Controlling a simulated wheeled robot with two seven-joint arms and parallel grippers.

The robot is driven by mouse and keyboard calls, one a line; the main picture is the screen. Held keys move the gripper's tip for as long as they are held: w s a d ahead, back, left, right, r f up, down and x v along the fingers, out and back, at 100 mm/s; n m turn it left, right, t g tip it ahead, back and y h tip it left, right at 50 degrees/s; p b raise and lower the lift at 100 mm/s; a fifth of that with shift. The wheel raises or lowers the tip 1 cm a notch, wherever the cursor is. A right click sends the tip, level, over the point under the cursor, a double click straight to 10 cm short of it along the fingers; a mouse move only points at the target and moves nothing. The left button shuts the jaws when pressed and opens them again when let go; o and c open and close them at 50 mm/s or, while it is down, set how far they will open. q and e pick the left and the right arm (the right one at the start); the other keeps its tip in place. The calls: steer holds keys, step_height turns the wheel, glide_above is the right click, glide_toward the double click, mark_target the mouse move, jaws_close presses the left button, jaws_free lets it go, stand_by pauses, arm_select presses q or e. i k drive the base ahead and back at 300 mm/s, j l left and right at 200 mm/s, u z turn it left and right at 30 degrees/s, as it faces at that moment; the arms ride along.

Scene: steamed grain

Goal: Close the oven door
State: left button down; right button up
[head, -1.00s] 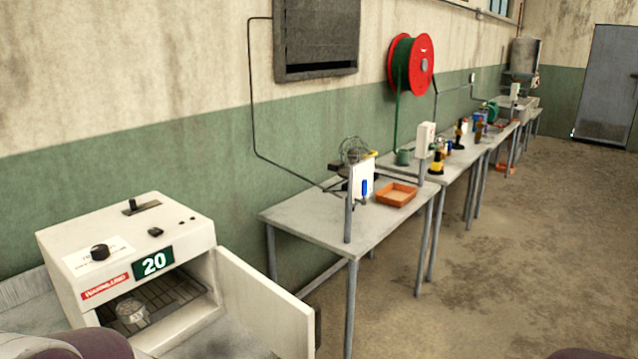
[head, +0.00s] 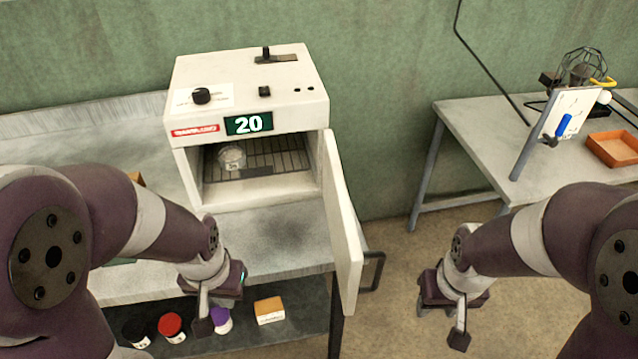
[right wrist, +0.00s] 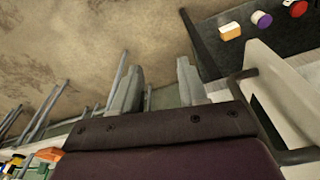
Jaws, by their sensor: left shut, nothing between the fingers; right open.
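The white oven (head: 250,118) with a green "20" display stands on the metal bench. Its door (head: 343,220) is hinged on the right and stands wide open toward me. The dark door handle (head: 374,272) is on the door's right face. It also shows in the right wrist view (right wrist: 265,120), to the right of the fingers. A glass vessel (head: 231,157) sits on the wire rack inside. My left gripper (head: 203,323) is shut and empty, left of the door. My right gripper (head: 459,335) is right of the handle, apart from it, its fingers open and empty in the right wrist view (right wrist: 157,92).
A lower shelf (head: 290,345) holds several bottles and a yellow-orange box (head: 269,311). A second table (head: 470,140) with a stand and an orange tray (head: 612,149) is at the right. Open floor (head: 410,260) lies between the bench and that table.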

mark_target(349, 257)
steer(key=i+l+u, duration=0.1)
steer(key=l+u, duration=0.55)
steer(key=l, duration=0.15)
steer(key=l+u, duration=0.35)
steer(key=k+l+u, duration=0.1)
steer(key=k+l, duration=0.1)
